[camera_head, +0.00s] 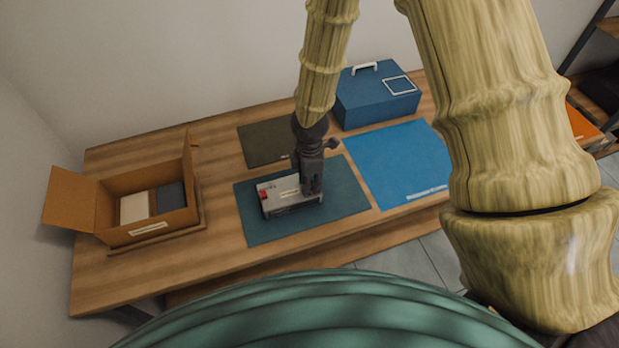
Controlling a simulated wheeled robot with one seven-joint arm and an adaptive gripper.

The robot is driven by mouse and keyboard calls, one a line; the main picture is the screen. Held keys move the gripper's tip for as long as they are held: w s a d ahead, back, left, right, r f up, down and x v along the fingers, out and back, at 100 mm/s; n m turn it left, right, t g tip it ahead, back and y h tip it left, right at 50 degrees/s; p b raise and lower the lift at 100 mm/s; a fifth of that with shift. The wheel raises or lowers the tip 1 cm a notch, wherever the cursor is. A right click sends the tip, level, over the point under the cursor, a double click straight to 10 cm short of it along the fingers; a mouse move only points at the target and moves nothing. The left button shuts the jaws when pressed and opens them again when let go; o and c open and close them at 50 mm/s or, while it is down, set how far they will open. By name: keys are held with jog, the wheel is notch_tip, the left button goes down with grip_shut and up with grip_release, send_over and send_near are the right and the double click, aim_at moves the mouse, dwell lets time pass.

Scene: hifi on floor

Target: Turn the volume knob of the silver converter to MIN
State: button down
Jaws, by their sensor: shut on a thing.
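The silver converter (277,203) is a small box lying on a dark teal mat (341,203) on the wooden table. A red part shows at its upper left corner. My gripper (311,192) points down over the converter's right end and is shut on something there. The volume knob is hidden behind the gripper, so its position and the MIN mark cannot be read.
An open cardboard box (145,236) stands on the left of the table. A blue case (374,100) stands at the back right. A bright blue mat (401,165) lies right of the converter, a dark mat (262,142) behind it. Bare wood (207,250) is front left.

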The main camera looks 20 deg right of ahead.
jog(key=shift+n, duration=0.6)
jog(key=c, duration=1.2)
grip_release()
notch_tip(320, 180, up, 12)
jog(key=shift+a+f, duration=0.1)
